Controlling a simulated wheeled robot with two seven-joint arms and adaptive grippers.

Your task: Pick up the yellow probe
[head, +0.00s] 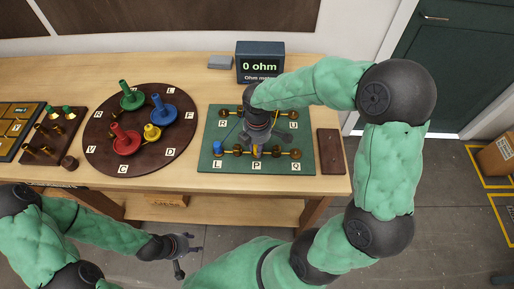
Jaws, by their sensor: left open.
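A small yellow piece that looks like the yellow probe (257,151) stands at the front row of the green board (302,168), near the letter P. My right gripper (258,138) points down over the board just behind it. The arm and gripper body hide the fingertips, so I cannot tell whether they touch it. A blue probe (217,147) stands at the left end of the same row, near L. My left gripper (188,254) is open and empty, low in front of the table.
A round dark turntable (98,147) holds green, blue, red and yellow spools. The ohm meter (260,64) at the back reads 0 ohm. A dark block (330,152) lies right of the board. Dark racks with pegs (52,138) stand at the left.

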